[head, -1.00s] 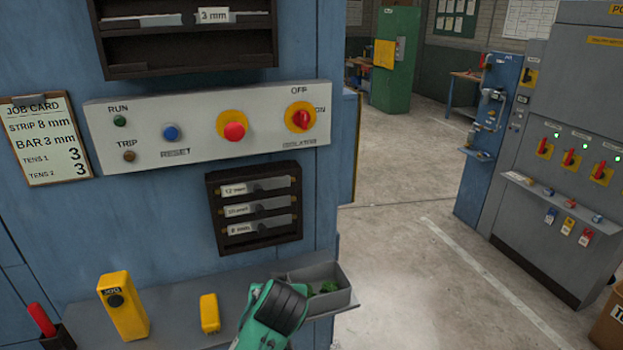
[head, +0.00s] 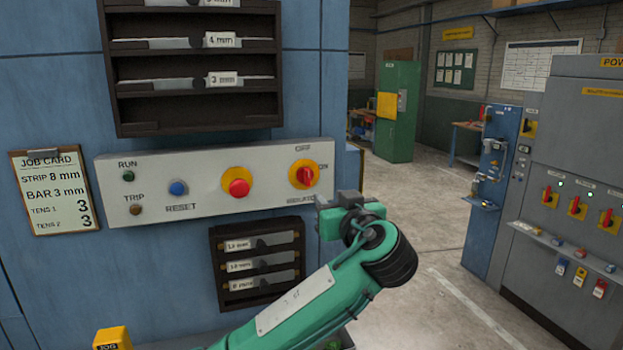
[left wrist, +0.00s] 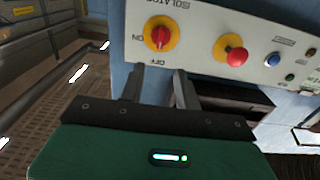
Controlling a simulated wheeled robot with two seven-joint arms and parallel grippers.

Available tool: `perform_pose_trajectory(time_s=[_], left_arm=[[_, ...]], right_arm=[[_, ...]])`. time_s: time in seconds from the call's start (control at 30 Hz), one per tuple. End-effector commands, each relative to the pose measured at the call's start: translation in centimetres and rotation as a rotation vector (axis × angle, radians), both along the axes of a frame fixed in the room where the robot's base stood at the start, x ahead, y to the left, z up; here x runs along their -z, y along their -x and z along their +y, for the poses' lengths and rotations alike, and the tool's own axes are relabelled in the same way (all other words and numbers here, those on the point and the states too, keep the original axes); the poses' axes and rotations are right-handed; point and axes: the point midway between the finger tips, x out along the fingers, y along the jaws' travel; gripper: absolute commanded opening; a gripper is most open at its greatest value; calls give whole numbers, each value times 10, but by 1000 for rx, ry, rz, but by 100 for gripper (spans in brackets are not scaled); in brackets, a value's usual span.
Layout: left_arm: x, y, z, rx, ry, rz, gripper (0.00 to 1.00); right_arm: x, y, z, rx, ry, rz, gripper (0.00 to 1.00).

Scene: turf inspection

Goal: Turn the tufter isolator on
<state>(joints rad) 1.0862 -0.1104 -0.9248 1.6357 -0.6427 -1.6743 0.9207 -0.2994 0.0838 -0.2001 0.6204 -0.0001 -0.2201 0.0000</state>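The isolator (head: 304,174) is a red handle on a round yellow plate at the right end of a pale control panel (head: 215,202). OFF is marked above it and ON to its right. Its handle stands roughly upright, in line with OFF. In the left wrist view the isolator (left wrist: 161,37) appears turned over, with OFF below and ON at left. My left gripper (head: 325,202) is just below and right of it in the head view. In the left wrist view its two fingers (left wrist: 157,74) are apart with nothing between them, short of the isolator. My right gripper is not in view.
The panel also carries a red push button (head: 239,187) on yellow, a blue reset button (head: 178,188), and run and trip lamps. A dark slotted rack (head: 258,284) is below, partly behind my arm. A grey cabinet (head: 570,130) with similar red switches stands far right. Open floor lies between.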

Motion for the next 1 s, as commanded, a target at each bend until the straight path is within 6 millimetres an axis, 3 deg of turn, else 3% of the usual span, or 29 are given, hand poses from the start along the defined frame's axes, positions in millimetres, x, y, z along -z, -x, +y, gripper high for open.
perform_pose_trajectory(time_s=[0.6,0.8,1.0], left_arm=[[-5,-102,35,-4,-3,2,33],[-2,-119,40,-2,-1,3,33],[0,-123,41,0,0,2,33]], right_arm=[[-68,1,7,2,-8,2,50],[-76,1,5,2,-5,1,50],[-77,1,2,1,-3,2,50]])
